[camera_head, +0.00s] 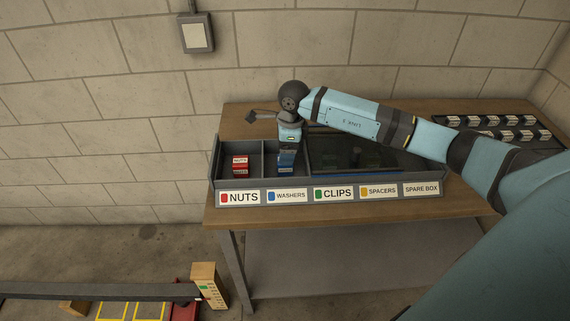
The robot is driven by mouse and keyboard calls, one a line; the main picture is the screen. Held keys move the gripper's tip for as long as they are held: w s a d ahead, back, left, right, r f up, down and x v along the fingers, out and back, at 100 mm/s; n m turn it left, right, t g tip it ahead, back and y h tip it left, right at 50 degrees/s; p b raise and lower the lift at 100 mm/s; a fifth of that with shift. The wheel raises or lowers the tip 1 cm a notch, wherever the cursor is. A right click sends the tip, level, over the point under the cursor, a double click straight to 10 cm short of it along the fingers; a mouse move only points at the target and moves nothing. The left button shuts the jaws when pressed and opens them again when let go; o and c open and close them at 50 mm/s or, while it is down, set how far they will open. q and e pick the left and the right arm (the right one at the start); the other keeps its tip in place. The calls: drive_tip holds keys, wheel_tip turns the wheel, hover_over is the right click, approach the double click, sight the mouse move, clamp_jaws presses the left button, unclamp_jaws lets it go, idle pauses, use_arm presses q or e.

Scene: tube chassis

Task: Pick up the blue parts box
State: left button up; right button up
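The blue parts box (286,167) is in the washers compartment of the grey divided tray (216,178) on the bench. My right arm comes in from the right, and my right gripper (288,149) points down into this compartment, right at the top of the blue box. The gripper's body hides the upper part of the box. The fingers are too small and dark to tell whether they are open or shut on it. My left gripper is not in view.
A red nuts box (240,166) stands in the compartment to the left. A dark see-through panel (350,150) covers the tray's right compartments. Several labelled blocks (490,134) sit in a black rack at the bench's right. The wooden bench top (330,212) is clear in front.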

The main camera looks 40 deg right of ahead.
wheel_tip(320, 180, down, 5)
drive_tip(key=shift+w+p, duration=0.1)
drive_tip(key=shift+p, duration=0.35)
drive_tip(key=c, duration=1)
drive_tip(key=shift+c, duration=0.2)
drive_tip(key=shift+r, duration=0.2)
